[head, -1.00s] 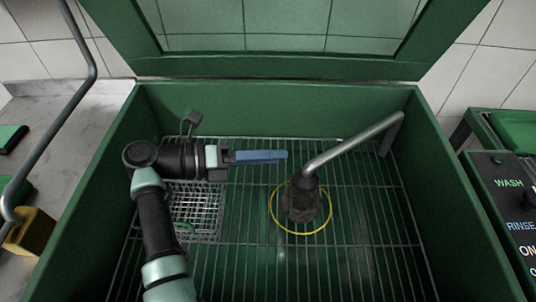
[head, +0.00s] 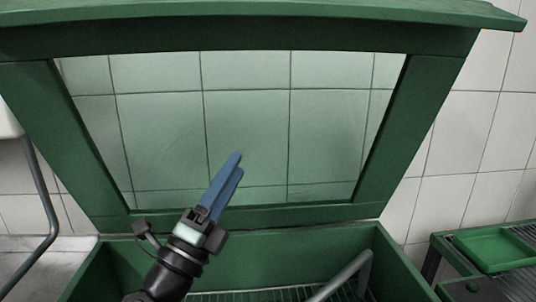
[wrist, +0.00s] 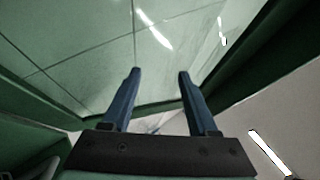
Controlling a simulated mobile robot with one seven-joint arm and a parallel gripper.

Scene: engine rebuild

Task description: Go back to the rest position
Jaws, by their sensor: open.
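My gripper (head: 238,163) has blue fingers and is raised in front of the lid window, pointing up and to the right in the head view. In the wrist view my gripper (wrist: 157,75) shows two blue fingers spread apart with nothing between them. The green washer tub (head: 110,262) lies below it, with only its rear part and a strip of wire rack (head: 260,295) in view. The inside of the tub is mostly out of frame.
The washer's green lid (head: 430,110) stands open, with a clear window (head: 290,120) in it. A bent grey pipe (head: 350,272) rises from the tub at the right. A green tray (head: 495,248) is on a stand at the far right. A tiled wall is behind.

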